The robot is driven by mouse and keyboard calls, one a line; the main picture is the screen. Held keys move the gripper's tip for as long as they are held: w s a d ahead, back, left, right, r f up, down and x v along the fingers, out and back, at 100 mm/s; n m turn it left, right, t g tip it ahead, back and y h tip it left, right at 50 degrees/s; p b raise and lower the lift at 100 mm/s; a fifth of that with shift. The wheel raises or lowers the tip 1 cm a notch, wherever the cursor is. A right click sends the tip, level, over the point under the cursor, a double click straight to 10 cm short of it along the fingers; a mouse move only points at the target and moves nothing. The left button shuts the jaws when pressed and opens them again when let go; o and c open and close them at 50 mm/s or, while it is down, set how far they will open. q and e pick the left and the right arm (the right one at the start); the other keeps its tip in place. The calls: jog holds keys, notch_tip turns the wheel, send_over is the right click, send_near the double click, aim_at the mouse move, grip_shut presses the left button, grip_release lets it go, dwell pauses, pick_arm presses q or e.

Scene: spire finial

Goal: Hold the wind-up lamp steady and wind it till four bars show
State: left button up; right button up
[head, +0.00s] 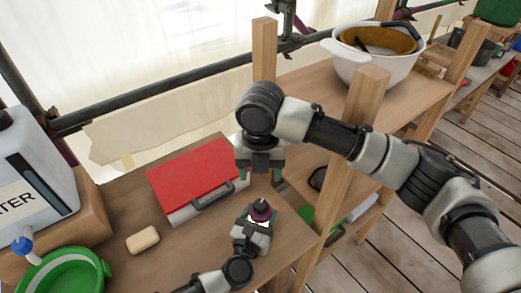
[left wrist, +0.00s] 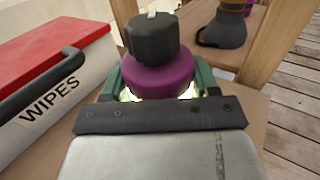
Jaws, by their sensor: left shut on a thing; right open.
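The wind-up lamp (head: 261,210) stands upright on the wooden shelf, a purple body with a dark top. In the left wrist view its purple body (left wrist: 158,80) and black knob (left wrist: 150,40) are near, with a pale glow below the purple part. My left gripper (head: 257,217) is shut on the lamp, its green fingers on either side below the knob. My right gripper (head: 260,174) is open and empty, behind and above the lamp in the head view, fingers pointing down. No charge bars can be made out in either view.
A white wipes box (head: 205,205) with a red lid (head: 192,170) lies left of the lamp. Soap (head: 143,240), a green basin (head: 60,272) and a water container (head: 35,170) are further left. A wooden post (head: 335,205) stands to the right; a white bowl (head: 362,70) sits higher.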

pick_arm(q)
jog(key=o, duration=1.1)
jog(key=v, duration=1.2)
